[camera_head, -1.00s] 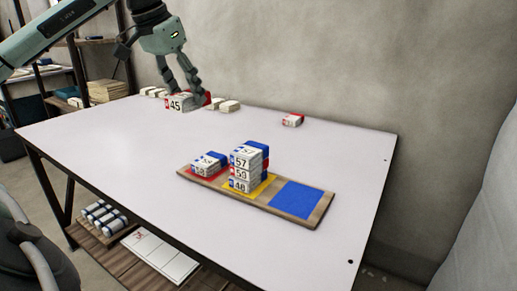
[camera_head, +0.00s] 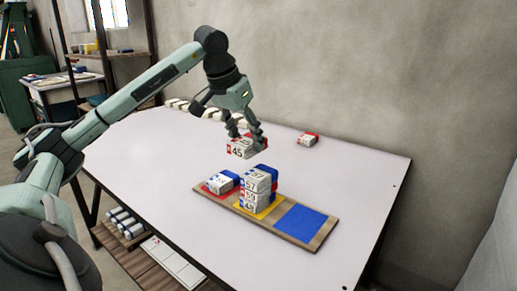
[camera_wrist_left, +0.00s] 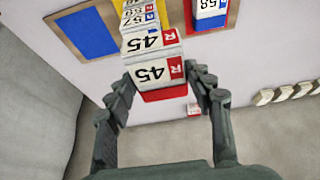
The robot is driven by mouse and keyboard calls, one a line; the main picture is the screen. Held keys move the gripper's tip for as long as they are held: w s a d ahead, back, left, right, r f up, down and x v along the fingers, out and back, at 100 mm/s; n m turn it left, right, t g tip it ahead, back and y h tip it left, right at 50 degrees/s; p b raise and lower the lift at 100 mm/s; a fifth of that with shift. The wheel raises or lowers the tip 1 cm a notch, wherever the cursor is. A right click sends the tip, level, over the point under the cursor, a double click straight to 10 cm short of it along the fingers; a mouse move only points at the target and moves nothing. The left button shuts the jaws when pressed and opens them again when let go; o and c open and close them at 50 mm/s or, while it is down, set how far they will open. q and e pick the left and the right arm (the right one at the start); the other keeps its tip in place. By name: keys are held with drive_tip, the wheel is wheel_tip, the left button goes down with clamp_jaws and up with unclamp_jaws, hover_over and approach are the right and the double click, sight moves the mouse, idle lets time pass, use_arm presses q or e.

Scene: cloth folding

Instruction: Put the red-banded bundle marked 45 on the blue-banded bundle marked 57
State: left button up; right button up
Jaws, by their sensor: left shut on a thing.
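My left gripper (camera_head: 246,128) is shut on the red-banded bundle marked 45 (camera_head: 238,149) and holds it above the table, behind the stack and a little to its left. In the left wrist view, the bundle marked 45 (camera_wrist_left: 152,74) sits between the fingers. The blue-banded bundle marked 57 (camera_head: 254,184) is the top of a stack on the board's yellow square. It also shows in the left wrist view (camera_wrist_left: 138,22), partly hidden behind the held bundle. My right gripper is in neither view.
The wooden board (camera_head: 317,245) has a bare blue square (camera_head: 301,222) at right. A blue-banded bundle (camera_head: 221,182) lies on its red square, left of the stack. A red-banded bundle (camera_head: 308,139) lies at the back. Several pale bundles (camera_head: 182,106) line the table's far left edge.

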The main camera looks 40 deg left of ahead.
sight(258, 173)
use_arm(q)
drive_tip(key=shift+w+d+f, duration=0.9)
drive_tip(key=shift+w+d, duration=0.1)
drive_tip(key=shift+w, duration=0.1)
wheel_tip(258, 173, down, 4)
drive_tip(key=shift+r, duration=0.25)
drive_tip(key=shift+f, duration=0.2)
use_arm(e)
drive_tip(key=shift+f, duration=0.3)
use_arm(q)
drive_tip(key=shift+f, duration=0.2)
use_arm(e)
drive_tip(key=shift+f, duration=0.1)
use_arm(q)
drive_tip(key=o, duration=1.2)
drive_tip(key=shift+c, duration=0.2)
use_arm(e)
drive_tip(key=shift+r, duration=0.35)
